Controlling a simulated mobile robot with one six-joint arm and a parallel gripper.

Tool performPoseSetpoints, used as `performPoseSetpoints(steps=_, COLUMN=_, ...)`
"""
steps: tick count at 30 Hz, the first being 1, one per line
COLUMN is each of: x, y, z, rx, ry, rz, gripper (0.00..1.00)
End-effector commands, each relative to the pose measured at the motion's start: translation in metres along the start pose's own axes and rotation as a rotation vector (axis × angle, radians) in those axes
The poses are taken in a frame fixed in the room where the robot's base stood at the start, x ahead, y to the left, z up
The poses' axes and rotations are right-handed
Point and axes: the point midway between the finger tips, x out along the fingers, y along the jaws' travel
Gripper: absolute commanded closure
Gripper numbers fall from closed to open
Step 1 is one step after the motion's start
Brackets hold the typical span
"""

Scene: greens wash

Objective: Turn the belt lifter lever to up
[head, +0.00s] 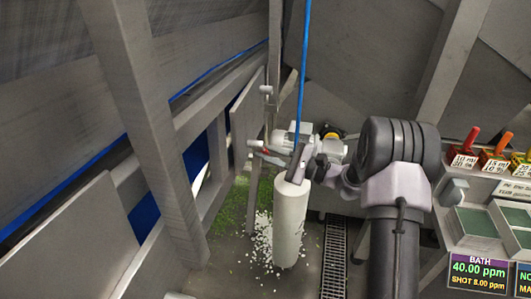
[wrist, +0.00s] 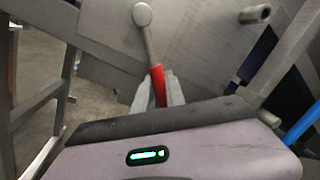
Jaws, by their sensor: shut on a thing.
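The belt lifter lever shows in the wrist view as a grey rod with a red grip (wrist: 157,78), running from a round pivot (wrist: 142,14) on a grey metal plate. My gripper (wrist: 160,92) is shut on the red grip, and its fingers hide the lower end. In the head view my gripper (head: 265,153) is beside the frame of the machine, with a small bit of red at its tips. The rest of the lever is hard to make out there. No up or down marking is readable.
A white cylinder (head: 290,225) stands in front of my gripper, with white bits scattered on the floor around it. A panel with red and orange levers (head: 495,145) and a bath display (head: 478,272) is at the right. A grey beam (head: 140,110) crosses the left.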

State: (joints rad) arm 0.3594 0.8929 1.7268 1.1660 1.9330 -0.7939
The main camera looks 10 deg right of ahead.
Motion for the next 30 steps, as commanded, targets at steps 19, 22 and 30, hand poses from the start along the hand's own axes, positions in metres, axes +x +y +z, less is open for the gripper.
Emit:
performPoseSetpoints(steps=19, x=-0.019, y=-0.002, z=0.001, rx=0.003, ry=0.002, rz=-0.003, gripper=0.63)
performPoseSetpoints(steps=22, x=-0.046, y=-0.003, z=0.001, rx=0.003, ry=0.004, rz=-0.005, gripper=0.63)
performPoseSetpoints(steps=30, x=-0.131, y=-0.003, z=0.002, rx=0.003, ry=0.003, rz=-0.005, gripper=0.63)
